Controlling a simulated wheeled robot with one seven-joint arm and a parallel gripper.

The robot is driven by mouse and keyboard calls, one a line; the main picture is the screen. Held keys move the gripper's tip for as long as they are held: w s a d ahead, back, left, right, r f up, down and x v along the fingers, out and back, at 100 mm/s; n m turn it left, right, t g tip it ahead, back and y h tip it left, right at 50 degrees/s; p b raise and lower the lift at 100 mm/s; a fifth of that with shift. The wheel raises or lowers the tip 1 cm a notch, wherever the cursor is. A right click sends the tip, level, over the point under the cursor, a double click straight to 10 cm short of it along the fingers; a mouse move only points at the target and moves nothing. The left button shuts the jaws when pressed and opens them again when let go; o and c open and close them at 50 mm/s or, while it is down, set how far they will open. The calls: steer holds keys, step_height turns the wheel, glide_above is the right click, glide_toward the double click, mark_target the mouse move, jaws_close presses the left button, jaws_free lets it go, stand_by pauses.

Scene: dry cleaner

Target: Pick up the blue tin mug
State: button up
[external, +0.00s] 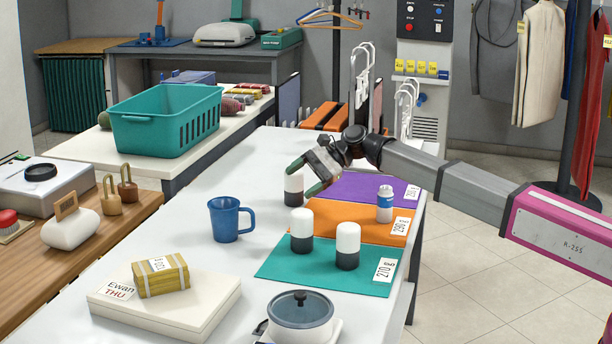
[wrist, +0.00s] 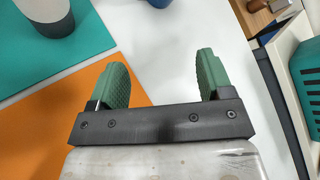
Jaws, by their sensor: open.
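The blue tin mug (external: 226,220) stands upright on the white table, left of the colored mats, with its handle toward the right. My gripper (external: 306,176) is above the table, behind and to the right of the mug, apart from it. In the wrist view my gripper (wrist: 160,82) shows two green fingers spread apart with nothing between them.
Black-and-white cylinders (external: 347,246) stand on the teal mat (external: 285,270) and near the orange mat (external: 335,222). A white-and-blue bottle (external: 385,204) stands on the orange mat. A wrapped bundle (external: 160,276) on a white box and a lidded pot (external: 300,312) are in front. The table around the mug is clear.

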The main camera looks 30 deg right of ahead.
steer(key=g+y, duration=0.1)
steer(key=y, duration=0.1)
glide_toward(232, 221)
steer(key=shift+s+a+r, duration=0.1)
steer(key=shift+s+a, duration=0.05)
steer(key=shift+a, duration=1.9)
steer(key=shift+s+a, duration=0.2)
steer(key=shift+a, duration=1.9)
jaws_close()
